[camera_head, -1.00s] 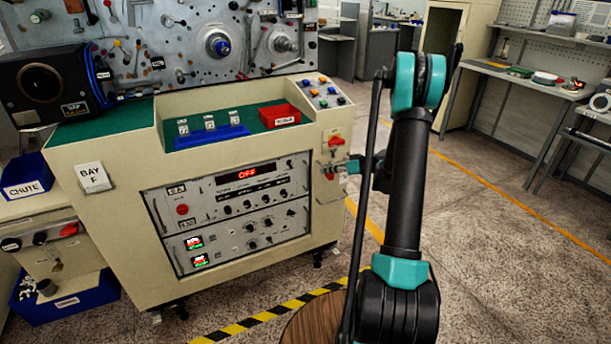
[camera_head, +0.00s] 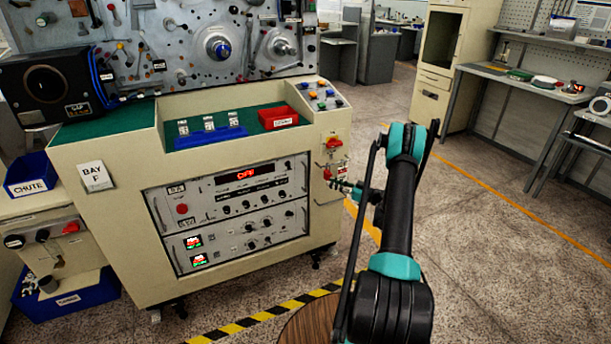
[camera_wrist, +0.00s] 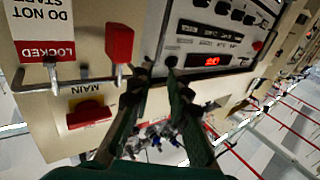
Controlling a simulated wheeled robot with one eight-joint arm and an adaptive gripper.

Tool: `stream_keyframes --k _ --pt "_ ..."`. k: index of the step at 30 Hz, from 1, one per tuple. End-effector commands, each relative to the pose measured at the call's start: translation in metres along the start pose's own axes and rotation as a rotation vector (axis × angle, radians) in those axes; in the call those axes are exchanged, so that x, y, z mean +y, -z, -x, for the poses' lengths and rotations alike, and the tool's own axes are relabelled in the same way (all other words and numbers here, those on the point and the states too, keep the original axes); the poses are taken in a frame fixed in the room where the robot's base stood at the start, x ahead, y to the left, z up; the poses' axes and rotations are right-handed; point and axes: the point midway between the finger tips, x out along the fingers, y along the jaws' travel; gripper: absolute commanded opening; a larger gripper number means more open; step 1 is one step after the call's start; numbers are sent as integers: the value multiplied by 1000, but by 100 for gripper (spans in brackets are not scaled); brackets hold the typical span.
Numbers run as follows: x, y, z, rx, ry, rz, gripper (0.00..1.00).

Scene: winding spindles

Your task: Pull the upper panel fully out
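The upper panel (camera_head: 238,188) is a grey rack unit with a red OFF display, a red button and several black knobs. It sits flush in the cream cabinet's front, above the lower panel (camera_head: 243,236). In the wrist view the upper panel (camera_wrist: 205,38) shows tilted at the upper right, its display lit red. My gripper (camera_head: 338,184) is beside the cabinet's right side, to the right of the panel. In the wrist view my gripper (camera_wrist: 160,67) has its fingers apart with nothing seen between them. Its tips overlap the panel's edge there; contact cannot be told.
A red padlock (camera_wrist: 119,43), a LOCKED tag (camera_wrist: 42,32) and a red-and-yellow MAIN switch (camera_wrist: 88,114) are left of my fingers in the wrist view. A red tray (camera_head: 278,117) and blue holder (camera_head: 210,137) stand on top. Floor right of the cabinet is open.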

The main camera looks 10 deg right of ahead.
Motion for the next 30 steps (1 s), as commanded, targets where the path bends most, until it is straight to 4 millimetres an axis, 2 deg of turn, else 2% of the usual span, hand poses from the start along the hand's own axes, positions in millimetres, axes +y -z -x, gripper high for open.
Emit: stream_keyframes --k 3,18,24,30 --pt "-1 0 -26 0 4 -1 18" --pt "-1 0 -120 -1 2 -1 18" --pt "0 0 -141 -1 0 -1 18" --pt "0 0 -146 -1 -1 -1 18"
